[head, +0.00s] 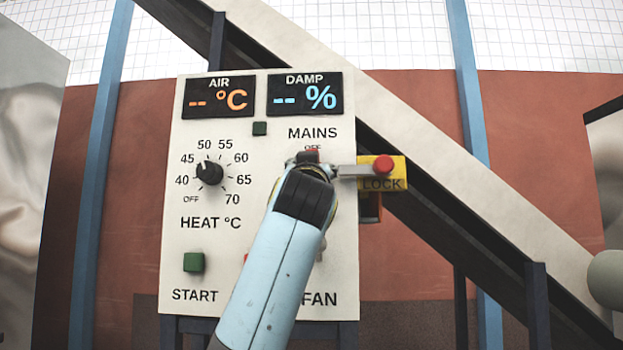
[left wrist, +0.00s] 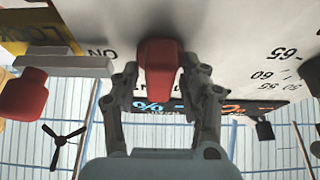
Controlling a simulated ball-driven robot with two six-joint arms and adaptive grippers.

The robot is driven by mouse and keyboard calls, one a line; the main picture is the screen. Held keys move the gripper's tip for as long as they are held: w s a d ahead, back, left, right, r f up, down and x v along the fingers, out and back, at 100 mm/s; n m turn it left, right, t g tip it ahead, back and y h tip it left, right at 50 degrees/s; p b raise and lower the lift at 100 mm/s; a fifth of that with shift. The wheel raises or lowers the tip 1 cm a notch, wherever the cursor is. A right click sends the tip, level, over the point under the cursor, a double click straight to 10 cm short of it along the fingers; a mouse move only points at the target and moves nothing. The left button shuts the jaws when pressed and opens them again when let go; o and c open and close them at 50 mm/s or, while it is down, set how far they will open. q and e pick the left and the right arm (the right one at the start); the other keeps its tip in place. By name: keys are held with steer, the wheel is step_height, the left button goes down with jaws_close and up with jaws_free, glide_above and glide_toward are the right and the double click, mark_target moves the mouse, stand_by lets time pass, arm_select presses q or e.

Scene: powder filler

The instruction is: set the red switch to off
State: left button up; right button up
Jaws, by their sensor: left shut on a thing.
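The red switch (head: 312,153) is on the white control panel (head: 222,262) under the word MAINS. In the left wrist view the red handle (left wrist: 158,72) stands out from the panel between my two fingers. My left gripper (head: 311,161) is shut on it, one finger at each side. The ON label (left wrist: 102,53) shows beside the handle in the wrist view. My right gripper is not in view.
A yellow LOCK block (head: 397,180) with a red knob (head: 383,165) and a grey bar (head: 350,171) sits close right of my gripper. A black heat dial (head: 209,173) and green START button (head: 193,262) are to the left. A diagonal beam (head: 470,160) runs behind.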

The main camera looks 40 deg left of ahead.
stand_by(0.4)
arm_select(q)
steer(key=o, duration=0.8)
steer(key=shift+w, duration=0.1)
steer(key=v, duration=0.7)
steer(key=shift+s, duration=0.2)
steer(key=shift+d+f, duration=0.1)
steer(key=shift+d, duration=0.05)
